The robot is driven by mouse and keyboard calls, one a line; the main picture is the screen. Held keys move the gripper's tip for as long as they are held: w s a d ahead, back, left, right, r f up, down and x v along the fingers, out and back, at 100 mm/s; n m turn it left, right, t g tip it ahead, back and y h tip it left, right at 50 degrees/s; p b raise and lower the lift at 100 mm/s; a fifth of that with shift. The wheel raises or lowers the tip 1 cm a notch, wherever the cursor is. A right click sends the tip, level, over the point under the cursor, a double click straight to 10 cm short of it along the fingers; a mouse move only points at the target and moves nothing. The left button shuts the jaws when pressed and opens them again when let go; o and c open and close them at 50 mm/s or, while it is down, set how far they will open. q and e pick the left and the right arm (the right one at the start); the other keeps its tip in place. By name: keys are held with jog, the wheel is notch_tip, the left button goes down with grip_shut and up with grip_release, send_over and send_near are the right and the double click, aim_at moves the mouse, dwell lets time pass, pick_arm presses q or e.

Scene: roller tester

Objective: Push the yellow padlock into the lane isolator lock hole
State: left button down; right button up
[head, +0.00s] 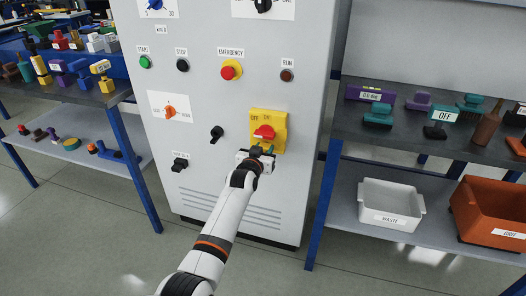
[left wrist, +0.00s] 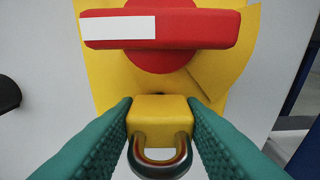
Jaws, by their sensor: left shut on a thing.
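The yellow padlock (left wrist: 160,115) with a steel shackle is between the two green fingers of my left gripper (left wrist: 160,125) in the left wrist view. The fingers are shut on its sides, and the shackle points toward the camera. The lane isolator is a yellow plate (head: 281,124) with a red handle (head: 264,132) on the grey cabinet. In the left wrist view the red handle (left wrist: 165,28) lies just above the padlock. The padlock is in front of the lower yellow plate; contact cannot be told. The lock hole is hidden. My right gripper is not in view.
The cabinet front (head: 215,100) carries buttons and a black switch (head: 217,133) left of the isolator. A shelf unit (head: 430,150) stands right, with a white waste bin (head: 390,204) and an orange bin (head: 490,212). Another loaded shelf (head: 75,90) stands left.

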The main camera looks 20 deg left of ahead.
pick_arm(q)
jog(key=shift+w, duration=0.2)
jog(key=c, duration=0.9)
grip_release()
jog(key=shift+o, duration=0.2)
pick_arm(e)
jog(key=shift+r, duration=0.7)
pick_arm(q)
jog(key=shift+s, duration=0.1)
